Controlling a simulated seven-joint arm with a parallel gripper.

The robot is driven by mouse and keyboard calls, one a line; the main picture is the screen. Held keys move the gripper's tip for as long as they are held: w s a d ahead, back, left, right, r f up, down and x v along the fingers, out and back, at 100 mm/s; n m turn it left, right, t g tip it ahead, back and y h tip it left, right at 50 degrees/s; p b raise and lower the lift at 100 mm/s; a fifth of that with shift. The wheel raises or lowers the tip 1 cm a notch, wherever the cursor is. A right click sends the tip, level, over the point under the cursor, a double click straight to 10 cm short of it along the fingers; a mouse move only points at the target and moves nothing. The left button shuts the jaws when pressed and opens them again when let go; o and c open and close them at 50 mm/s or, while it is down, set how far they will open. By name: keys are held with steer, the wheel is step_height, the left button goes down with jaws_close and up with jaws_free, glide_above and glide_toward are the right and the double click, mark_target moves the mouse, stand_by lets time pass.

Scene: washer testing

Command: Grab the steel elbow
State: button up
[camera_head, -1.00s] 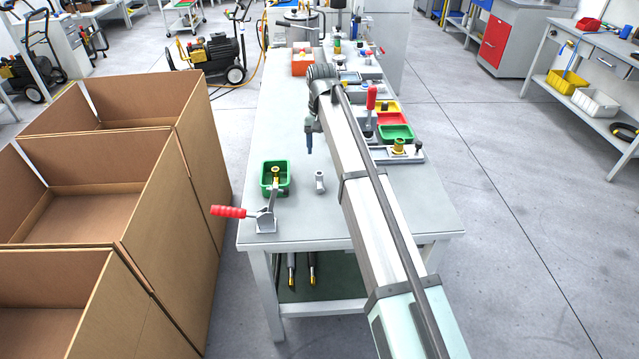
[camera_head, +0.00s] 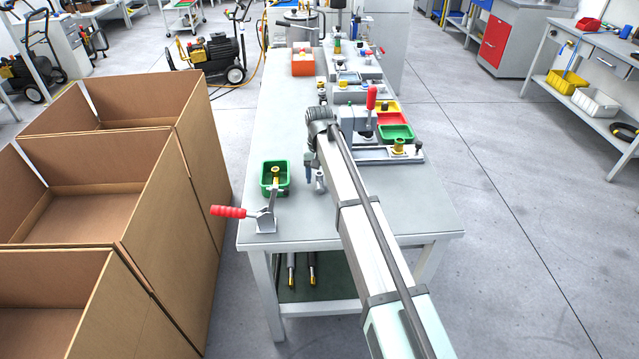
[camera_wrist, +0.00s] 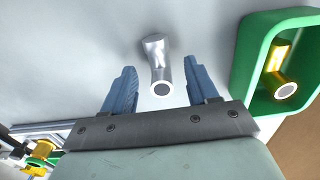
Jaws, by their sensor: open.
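The steel elbow (camera_wrist: 158,62) is a small silver bent pipe on the grey table. In the wrist view it lies between and slightly beyond the two blue fingertips of my gripper (camera_wrist: 158,82). My gripper is open, with a gap between each finger and the elbow. Whether the fingers touch the elbow cannot be told from the head view.
A green bin (camera_wrist: 248,62) holding a brass elbow (camera_wrist: 279,72) is close to the right in the wrist view. A red-handled toggle clamp (camera_head: 266,216) stands in front of it on the table (camera_head: 365,222). Cardboard boxes (camera_head: 205,165) stand left of the table.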

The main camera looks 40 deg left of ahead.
steer(key=shift+f, duration=0.35)
steer(key=shift+c, duration=0.3)
jaws_close()
